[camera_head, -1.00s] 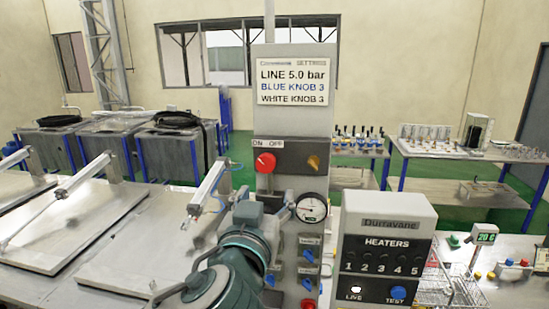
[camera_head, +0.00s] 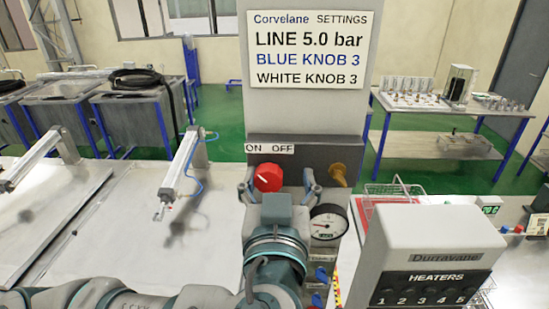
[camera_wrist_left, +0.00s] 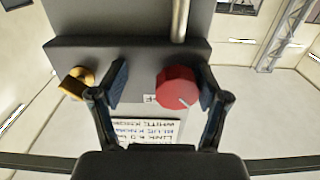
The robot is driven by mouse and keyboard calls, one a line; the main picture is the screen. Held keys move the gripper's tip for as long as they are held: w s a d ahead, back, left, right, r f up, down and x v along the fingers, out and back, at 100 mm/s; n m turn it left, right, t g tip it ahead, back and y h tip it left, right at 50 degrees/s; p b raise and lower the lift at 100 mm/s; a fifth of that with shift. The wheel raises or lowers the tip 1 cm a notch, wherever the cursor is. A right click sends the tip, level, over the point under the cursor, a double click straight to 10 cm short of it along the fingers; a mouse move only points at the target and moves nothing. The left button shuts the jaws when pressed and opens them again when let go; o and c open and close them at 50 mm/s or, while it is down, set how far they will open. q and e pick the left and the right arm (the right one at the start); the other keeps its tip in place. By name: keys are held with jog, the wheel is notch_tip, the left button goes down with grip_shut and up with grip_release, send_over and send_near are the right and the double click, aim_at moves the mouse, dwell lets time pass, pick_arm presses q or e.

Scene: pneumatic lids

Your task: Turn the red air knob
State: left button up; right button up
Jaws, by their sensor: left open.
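The red air knob (camera_head: 267,178) sits on a dark panel under the ON OFF label (camera_head: 269,148). It also shows in the left wrist view (camera_wrist_left: 178,88), with a pale pointer line on its face. My left gripper (camera_head: 281,187) is open, its two fingers spread left and right around the knob. In the left wrist view my gripper (camera_wrist_left: 163,87) has the knob between its fingers, much closer to the right finger, and a wider gap on the other side. I cannot tell whether that finger touches the knob. My right gripper is not in view.
A brass fitting (camera_head: 339,174) sticks out right of the knob, just outside my finger. A pressure gauge (camera_head: 328,222) is below it. The grey heater box (camera_head: 431,243) stands at the front right. A pneumatic cylinder (camera_head: 181,166) stands left over a flat lid (camera_head: 140,237).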

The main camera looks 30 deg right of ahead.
aim_at(262, 183)
pick_arm(q)
jog(key=shift+a+r, duration=0.2)
jog(key=shift+a, duration=0.2)
jog(key=a, duration=0.2)
jog(key=shift+a+r, duration=0.1)
jog(key=shift+a, duration=0.2)
jog(key=c, duration=0.3)
jog(key=shift+s+d, duration=0.15)
jog(key=c, duration=0.5)
jog(key=shift+s+d, duration=0.25)
jog(key=shift+d, duration=0.2)
jog(key=c, duration=0.3)
jog(key=shift+w+a, duration=0.1)
jog(key=shift+w, duration=0.05)
jog(key=shift+c, duration=0.2)
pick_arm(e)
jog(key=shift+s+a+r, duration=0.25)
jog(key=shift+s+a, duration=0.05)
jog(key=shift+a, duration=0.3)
